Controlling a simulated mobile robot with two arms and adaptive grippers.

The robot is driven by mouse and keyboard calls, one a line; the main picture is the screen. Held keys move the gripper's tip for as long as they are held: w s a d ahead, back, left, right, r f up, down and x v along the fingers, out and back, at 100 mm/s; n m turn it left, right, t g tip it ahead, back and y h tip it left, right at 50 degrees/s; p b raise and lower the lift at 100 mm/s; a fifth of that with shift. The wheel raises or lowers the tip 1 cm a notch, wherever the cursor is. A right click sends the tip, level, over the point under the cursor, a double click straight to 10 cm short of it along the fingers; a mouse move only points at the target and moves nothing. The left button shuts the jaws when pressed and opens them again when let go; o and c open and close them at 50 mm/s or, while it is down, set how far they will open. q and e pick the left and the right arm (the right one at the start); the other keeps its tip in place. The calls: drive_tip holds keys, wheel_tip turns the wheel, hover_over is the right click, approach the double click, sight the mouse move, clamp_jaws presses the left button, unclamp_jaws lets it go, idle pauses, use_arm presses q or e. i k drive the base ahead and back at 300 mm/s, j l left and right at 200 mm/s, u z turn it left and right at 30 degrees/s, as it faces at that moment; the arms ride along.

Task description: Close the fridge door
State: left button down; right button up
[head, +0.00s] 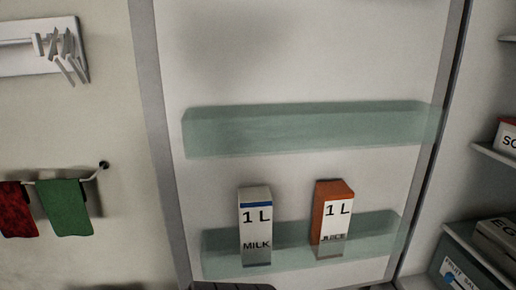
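The fridge door (300,70) stands open, and its inner side faces me, filling the middle of the head view. It has a grey edge frame and two greenish see-through door shelves. The upper shelf (300,128) is empty. The lower shelf (375,233) holds a milk carton (256,228) and an orange and white juice carton (330,220), both upright. The fridge interior (470,120) shows at the right, beside the door's hinge-side edge.
Fridge shelves (490,262) at the right hold an egg box (497,240), a fruit-labelled box (458,275) and another partly cut-off box (508,138). On the left wall are a rack with utensils (60,50) and a rail with red (17,208) and green (65,207) towels.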

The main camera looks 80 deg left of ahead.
sight(286, 97)
drive_tip(key=k+j+u, duration=0.2)
drive_tip(key=u, duration=0.2)
drive_tip(key=k+j+u, duration=0.2)
drive_tip(key=u, duration=0.2)
drive_tip(key=i+j, duration=0.05)
drive_tip(key=j, duration=0.05)
